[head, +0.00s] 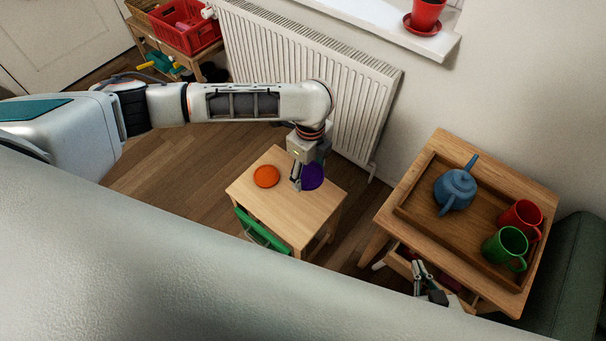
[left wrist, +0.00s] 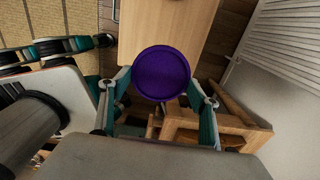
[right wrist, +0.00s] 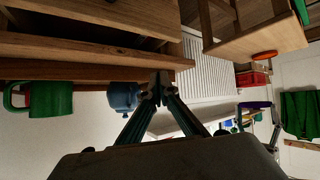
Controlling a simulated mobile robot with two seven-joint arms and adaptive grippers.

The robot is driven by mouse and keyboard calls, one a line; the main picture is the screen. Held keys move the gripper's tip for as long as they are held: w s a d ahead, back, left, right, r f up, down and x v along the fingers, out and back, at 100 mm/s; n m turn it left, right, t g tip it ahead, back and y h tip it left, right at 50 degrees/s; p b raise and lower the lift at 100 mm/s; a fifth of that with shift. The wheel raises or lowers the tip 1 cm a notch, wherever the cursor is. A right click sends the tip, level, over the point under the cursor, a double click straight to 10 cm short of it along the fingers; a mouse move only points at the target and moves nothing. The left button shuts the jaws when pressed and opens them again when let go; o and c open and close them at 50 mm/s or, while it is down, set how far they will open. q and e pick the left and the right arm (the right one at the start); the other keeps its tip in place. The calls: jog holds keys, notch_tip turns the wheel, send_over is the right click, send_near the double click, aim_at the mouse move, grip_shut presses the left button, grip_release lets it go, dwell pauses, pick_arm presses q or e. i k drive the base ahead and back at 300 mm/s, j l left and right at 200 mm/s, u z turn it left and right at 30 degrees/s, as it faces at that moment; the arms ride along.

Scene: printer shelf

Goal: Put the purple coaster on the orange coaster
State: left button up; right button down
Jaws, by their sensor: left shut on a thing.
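The orange coaster (head: 266,176) lies flat on the left part of the small wooden table; in the right wrist view its edge (right wrist: 265,55) shows at the tabletop. My left gripper (head: 297,184) is shut on the purple coaster (head: 313,177), to the right of the orange one. The purple coaster looks tilted in the head view; its height above the table is hard to tell. In the left wrist view the purple coaster (left wrist: 162,73) sits between the fingers. My right gripper (right wrist: 158,80) is shut and empty, near the larger table's front; its fingers also show in the head view (head: 418,269).
The larger table at right carries a wooden tray (head: 415,217) with a blue teapot (head: 456,188), a red mug (head: 521,218) and a green mug (head: 504,247). A radiator (head: 290,70) stands behind the small table. A green chair (head: 258,231) is at its front left.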

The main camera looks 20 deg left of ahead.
aim_at(266, 175)
jog(key=j+z, duration=0.3)
jog(key=j, duration=1.15)
